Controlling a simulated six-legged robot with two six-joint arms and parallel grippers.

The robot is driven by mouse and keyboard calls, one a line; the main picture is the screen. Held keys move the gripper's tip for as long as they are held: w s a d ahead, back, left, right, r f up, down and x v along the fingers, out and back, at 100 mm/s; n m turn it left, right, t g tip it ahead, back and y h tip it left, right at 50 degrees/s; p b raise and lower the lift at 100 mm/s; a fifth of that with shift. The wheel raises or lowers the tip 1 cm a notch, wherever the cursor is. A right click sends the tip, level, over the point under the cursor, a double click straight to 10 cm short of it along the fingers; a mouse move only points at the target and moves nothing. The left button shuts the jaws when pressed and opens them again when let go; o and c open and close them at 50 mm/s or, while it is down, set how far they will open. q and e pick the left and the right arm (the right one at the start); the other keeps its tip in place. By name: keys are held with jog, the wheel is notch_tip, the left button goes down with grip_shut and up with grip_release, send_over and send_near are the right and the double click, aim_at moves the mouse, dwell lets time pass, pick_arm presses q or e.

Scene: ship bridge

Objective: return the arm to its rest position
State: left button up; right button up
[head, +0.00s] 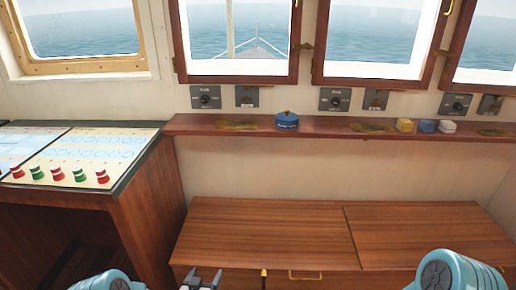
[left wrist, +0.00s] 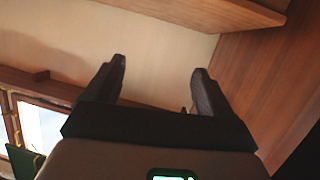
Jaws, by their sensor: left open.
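My left gripper (head: 201,279) shows at the bottom edge of the head view, in front of the wooden cabinet (head: 265,235). Its two dark fingers also show in the left wrist view (left wrist: 159,70), spread apart with nothing between them. Pale wall lies behind the fingers there. Teal parts of my own arms show at the bottom left and bottom right of the head view. My right gripper is not in view.
A console (head: 95,150) with red and green knobs stands at left. A narrow shelf (head: 335,127) under the windows carries a blue round tin (head: 287,120), a yellow block (head: 405,125), a blue block (head: 427,126) and a white block (head: 447,127). The cabinet top is clear.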

pick_arm(q)
jog(key=s+d+r+g+p, duration=0.2)
jog(key=s+r+g+p, duration=0.2)
jog(key=s+r+p, duration=0.35)
jog(key=s+d+f+n+g+h+b, duration=0.1)
jog(key=s+g, duration=0.8)
jog(key=s, duration=1.7)
jog(key=shift+s+d+f+n+g+h, duration=0.15)
jog(key=shift+s+d+n+g+h, duration=0.2)
jog(key=shift+d+n, duration=0.6)
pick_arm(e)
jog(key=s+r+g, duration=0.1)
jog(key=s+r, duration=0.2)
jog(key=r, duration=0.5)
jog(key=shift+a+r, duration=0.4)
pick_arm(q)
jog(key=shift+w+d, duration=0.15)
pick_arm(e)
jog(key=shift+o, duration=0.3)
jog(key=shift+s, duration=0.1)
